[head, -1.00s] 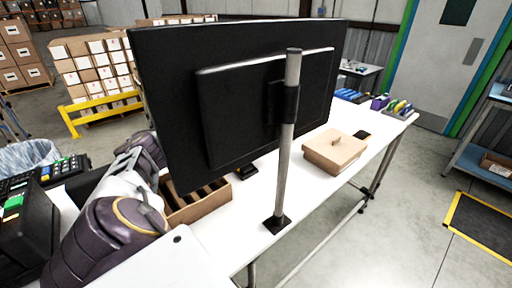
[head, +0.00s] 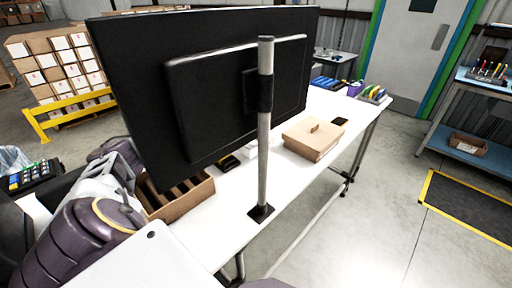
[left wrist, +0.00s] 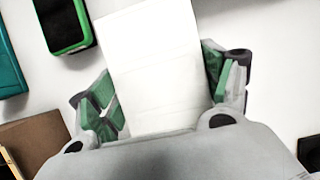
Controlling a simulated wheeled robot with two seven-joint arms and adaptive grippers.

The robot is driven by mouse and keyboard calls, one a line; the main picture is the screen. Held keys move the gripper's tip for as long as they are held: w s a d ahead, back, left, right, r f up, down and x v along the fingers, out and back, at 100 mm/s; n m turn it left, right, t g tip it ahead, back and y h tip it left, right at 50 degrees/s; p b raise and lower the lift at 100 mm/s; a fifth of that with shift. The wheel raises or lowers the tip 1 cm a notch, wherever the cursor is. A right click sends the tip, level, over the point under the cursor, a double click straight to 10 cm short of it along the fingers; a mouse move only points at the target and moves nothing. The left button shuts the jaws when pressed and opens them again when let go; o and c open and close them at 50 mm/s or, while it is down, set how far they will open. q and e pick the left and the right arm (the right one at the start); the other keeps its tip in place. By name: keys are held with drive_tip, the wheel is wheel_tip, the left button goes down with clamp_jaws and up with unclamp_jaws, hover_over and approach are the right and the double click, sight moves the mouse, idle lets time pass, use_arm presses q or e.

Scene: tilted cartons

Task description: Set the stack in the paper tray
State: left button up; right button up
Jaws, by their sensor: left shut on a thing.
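In the left wrist view a white stack of paper (left wrist: 152,65) lies between the two green-padded fingers of my left gripper (left wrist: 165,88). The gripper is shut on it, and the stack reaches past the fingertips. In the head view the left gripper and the stack are hidden; only my left arm shows at the lower left. No paper tray can be clearly made out. An open brown box with dividers (head: 178,212) stands under the monitor in the head view. My right gripper is not in view.
A large black monitor (head: 200,95) on a grey pole (head: 264,130) blocks much of the white table (head: 222,238). A tan carton (head: 314,140) stands right of the pole. A green-edged black device (left wrist: 64,24) and a teal object (left wrist: 10,62) lie near the stack.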

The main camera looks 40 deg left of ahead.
use_arm(q)
drive_tip(key=shift+f, duration=1.8)
drive_tip(key=shift+f, duration=0.1)
drive_tip(key=o, duration=1.3)
drive_tip(key=shift+o, duration=0.2)
drive_tip(key=shift+v, duration=6.05)
